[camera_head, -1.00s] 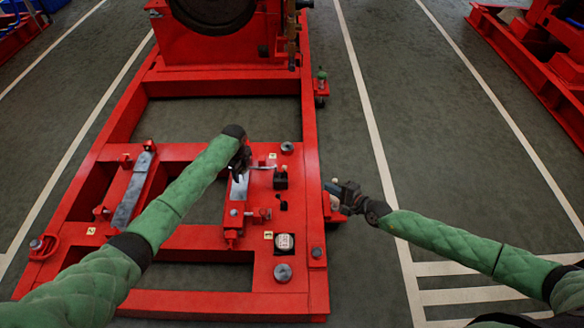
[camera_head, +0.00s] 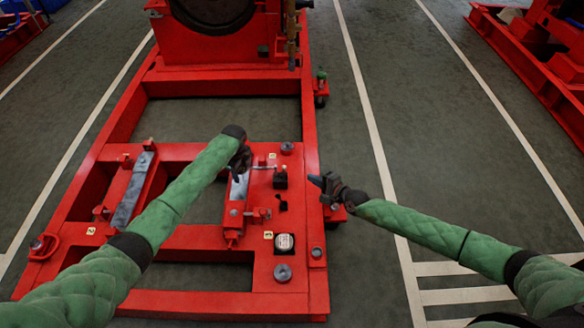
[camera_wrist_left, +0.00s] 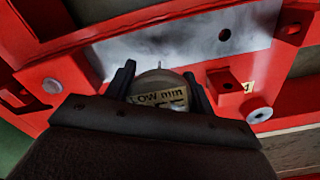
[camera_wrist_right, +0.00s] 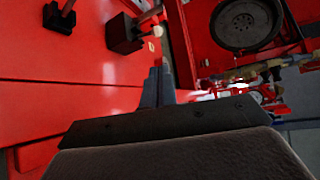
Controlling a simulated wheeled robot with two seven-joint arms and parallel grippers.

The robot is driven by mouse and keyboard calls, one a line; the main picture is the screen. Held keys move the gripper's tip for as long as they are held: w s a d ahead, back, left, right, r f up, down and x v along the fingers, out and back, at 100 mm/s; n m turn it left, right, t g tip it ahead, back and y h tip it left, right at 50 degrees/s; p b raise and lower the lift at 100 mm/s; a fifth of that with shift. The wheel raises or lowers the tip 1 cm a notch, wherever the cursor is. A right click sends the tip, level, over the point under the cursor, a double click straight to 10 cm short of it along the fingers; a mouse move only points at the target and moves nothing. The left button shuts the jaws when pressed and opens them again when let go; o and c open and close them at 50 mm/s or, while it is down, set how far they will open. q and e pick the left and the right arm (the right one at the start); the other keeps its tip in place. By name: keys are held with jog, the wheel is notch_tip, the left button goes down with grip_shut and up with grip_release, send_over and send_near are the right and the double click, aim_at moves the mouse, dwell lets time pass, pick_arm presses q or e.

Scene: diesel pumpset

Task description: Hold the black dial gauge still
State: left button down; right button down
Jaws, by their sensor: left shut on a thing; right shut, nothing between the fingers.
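My left gripper (camera_head: 241,164) is over the metal-topped red bar on the pumpset frame. In the left wrist view its two fingers (camera_wrist_left: 158,85) are shut on the dial gauge (camera_wrist_left: 158,88), a rounded body with a pale label reading "LOW mm". A thin stem stands out beyond it, over the bare metal plate (camera_wrist_left: 190,45). In the head view the hand and sleeve mostly hide the gauge. My right gripper (camera_head: 318,181) is shut and empty at the right edge of the red frame; its fingers also show together in the right wrist view (camera_wrist_right: 158,86).
A black block (camera_head: 281,180) stands on the red frame (camera_head: 300,262) between my grippers; it also shows in the right wrist view (camera_wrist_right: 124,34). A round white-faced item (camera_head: 284,243) sits nearer. A large dark wheel (camera_head: 212,8) is at the back. The floor right of the frame is open.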

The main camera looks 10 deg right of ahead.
jog(key=x, duration=1.1)
jog(key=shift+w+a, duration=0.2)
jog(key=shift+w, duration=0.05)
jog(key=shift+s+n+t, duration=0.3)
jog(key=shift+n+t, duration=0.1)
jog(key=shift+t, duration=0.1)
jog(key=shift+s+a+r, duration=0.1)
jog(key=shift+s+r, duration=0.05)
jog(key=shift+s, duration=0.65)
dwell(0.7)
jog(key=v, duration=1.2)
jog(key=shift+w+f, duration=0.1)
jog(key=shift+f, duration=0.1)
pick_arm(q)
jog(key=shift+c, duration=2.3)
grip_release()
jog(key=shift+r, duration=0.1)
